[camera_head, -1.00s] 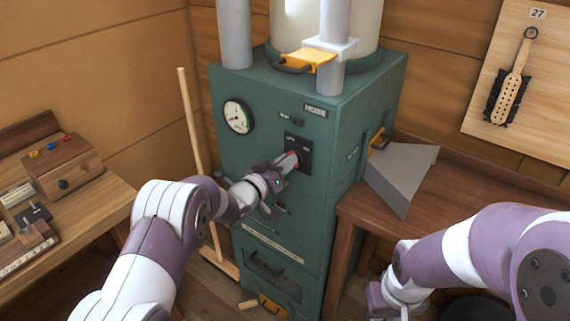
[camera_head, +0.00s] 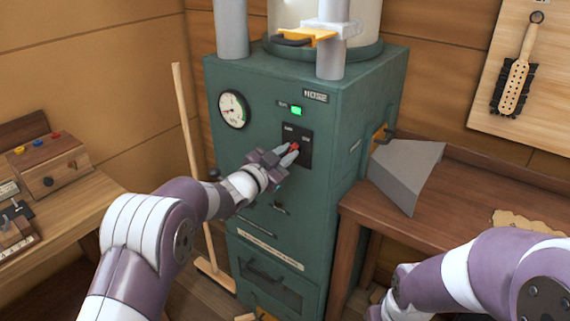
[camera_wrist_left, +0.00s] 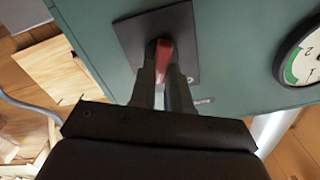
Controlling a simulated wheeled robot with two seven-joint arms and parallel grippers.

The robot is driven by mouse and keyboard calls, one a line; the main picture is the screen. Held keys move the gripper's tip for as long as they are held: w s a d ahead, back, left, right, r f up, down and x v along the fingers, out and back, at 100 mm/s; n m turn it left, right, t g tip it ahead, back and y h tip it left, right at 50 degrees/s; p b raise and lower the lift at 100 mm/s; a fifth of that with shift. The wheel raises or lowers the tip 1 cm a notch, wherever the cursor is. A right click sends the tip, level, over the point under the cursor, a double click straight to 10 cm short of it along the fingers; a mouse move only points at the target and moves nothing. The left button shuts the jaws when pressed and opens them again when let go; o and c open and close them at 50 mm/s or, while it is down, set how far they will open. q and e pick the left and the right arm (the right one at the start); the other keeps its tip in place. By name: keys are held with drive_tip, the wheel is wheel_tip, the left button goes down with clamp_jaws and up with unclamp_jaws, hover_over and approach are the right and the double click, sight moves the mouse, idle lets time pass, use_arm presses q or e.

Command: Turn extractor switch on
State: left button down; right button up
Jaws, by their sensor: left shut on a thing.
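The extractor is a tall green cabinet (camera_head: 290,85) with a black switch plate (camera_head: 305,149) on its front. A red switch lever (camera_head: 295,147) sticks out of the plate. My left gripper (camera_head: 289,156) is at the plate with its fingers shut on the red lever. The left wrist view shows the lever (camera_wrist_left: 165,52) between the two fingertips (camera_wrist_left: 166,75), in front of the dark plate (camera_wrist_left: 185,30). A small indicator (camera_head: 296,111) above the plate glows green. My right arm is at the lower right; its gripper's fingers do not show.
A round gauge (camera_head: 233,109) is on the cabinet left of the switch. A wooden pole (camera_head: 190,150) stands left of the cabinet. A grey wedge-shaped duct (camera_head: 407,172) sits by the wooden bench (camera_head: 480,205) on the right. A yellow-handled gate (camera_head: 305,36) is on top.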

use_arm(q)
drive_tip(key=shift+f+m+b, duration=0.15)
drive_tip(key=shift+m+b, duration=0.6)
drive_tip(key=shift+m, duration=0.25)
drive_tip(key=c, duration=1.1)
unclamp_jaws()
drive_tip(key=shift+s, duration=0.1)
drive_tip(key=v, duration=1.2)
drive_tip(key=shift+s+a+b, duration=0.1)
drive_tip(key=shift+s+b, duration=0.15)
drive_tip(key=shift+b, duration=0.15)
